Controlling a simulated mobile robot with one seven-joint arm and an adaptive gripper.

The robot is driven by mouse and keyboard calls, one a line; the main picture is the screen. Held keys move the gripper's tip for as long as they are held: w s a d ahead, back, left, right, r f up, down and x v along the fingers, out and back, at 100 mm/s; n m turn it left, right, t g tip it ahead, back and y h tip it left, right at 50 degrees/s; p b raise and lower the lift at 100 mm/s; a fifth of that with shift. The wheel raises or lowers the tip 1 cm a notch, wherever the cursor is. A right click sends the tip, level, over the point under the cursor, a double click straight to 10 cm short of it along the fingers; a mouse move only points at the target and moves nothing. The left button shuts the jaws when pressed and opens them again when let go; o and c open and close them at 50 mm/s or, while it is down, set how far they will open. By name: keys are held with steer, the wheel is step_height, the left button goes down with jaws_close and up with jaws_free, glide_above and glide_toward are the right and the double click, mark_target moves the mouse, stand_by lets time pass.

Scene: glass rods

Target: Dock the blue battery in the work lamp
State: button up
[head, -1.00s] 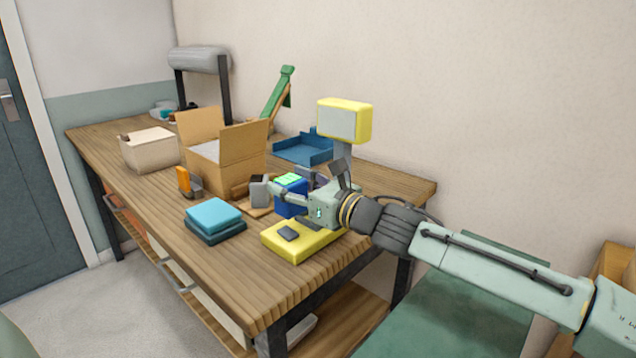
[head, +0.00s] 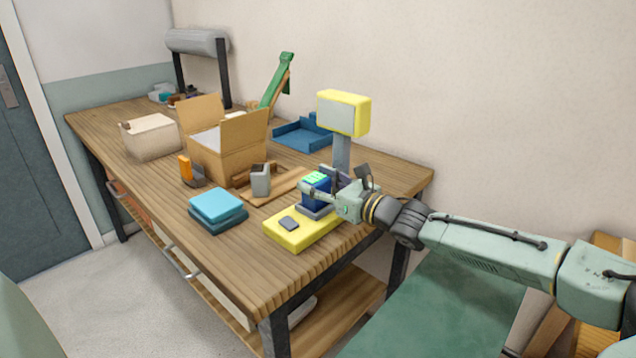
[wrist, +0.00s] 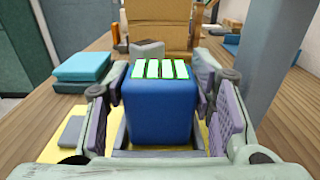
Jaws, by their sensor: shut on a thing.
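The blue battery (head: 316,192), with bright green marks on its top, is held upright in my gripper (head: 317,183). In the wrist view the battery (wrist: 158,112) stands between the two finger pads, and my gripper (wrist: 160,118) is shut on it. The work lamp has a yellow base (head: 287,238), a grey post (head: 341,152) and a yellow head (head: 343,113). The battery is at the grey dock (head: 314,212) on the base, in front of the post. I cannot tell whether it is fully seated. A dark grey pad (head: 289,223) is on the base's near end.
A grey battery-like block (head: 261,181) stands on a wooden board (head: 285,187) left of the lamp. Turquoise folded cloths (head: 216,206), an orange-and-dark item (head: 187,171), an open carton (head: 222,160) and a blue tray (head: 300,137) share the bench. Bare wood (head: 240,270) lies in front.

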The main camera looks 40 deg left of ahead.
steer(key=shift+f+b, duration=0.25)
steer(key=shift+b, duration=0.05)
steer(key=o, duration=1.6)
steer(key=shift+c, duration=0.2)
steer(key=shift+r, duration=0.1)
steer(key=shift+r+p, duration=0.25)
steer(key=shift+p, duration=0.15)
steer(key=d+b, duration=0.4)
steer(key=d, duration=0.8)
steer(key=shift+s, duration=0.45)
